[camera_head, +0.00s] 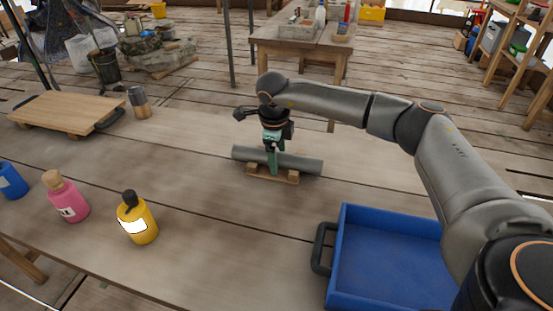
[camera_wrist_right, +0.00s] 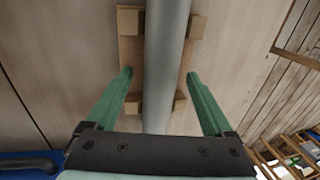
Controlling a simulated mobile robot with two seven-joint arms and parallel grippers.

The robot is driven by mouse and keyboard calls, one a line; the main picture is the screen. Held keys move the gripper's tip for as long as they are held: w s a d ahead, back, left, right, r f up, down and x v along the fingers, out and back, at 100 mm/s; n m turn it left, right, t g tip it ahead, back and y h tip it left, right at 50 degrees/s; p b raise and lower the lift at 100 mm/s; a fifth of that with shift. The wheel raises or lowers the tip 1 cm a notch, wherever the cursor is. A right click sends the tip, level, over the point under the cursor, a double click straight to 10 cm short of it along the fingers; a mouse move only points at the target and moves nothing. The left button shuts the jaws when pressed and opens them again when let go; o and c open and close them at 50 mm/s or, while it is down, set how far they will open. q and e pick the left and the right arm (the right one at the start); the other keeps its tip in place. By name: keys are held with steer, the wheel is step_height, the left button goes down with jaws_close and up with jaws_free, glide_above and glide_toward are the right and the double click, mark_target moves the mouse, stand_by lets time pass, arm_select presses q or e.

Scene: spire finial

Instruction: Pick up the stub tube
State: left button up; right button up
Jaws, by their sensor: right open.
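The stub tube (camera_head: 302,163) is a grey cylinder lying across a small wooden cradle (camera_head: 284,178) on the table. In the right wrist view the tube (camera_wrist_right: 166,60) runs lengthwise between the two green fingers, and the cradle (camera_wrist_right: 130,50) shows under it with blocks at its corners. My right gripper (camera_head: 273,168) is above the tube, pointing down, with its fingers on either side of it. In the wrist view the right gripper (camera_wrist_right: 160,80) is open, with a gap between each finger and the tube. My left gripper is not in view.
A blue tray (camera_head: 335,262) with a dark handle stands at the front right. A yellow bottle (camera_head: 138,222), a pink bottle (camera_head: 66,198) and a blue container (camera_head: 11,180) stand at left. The table around the cradle is clear.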

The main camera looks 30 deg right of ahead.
steer(key=shift+f, duration=0.15)
jaws_close()
stand_by(0.6)
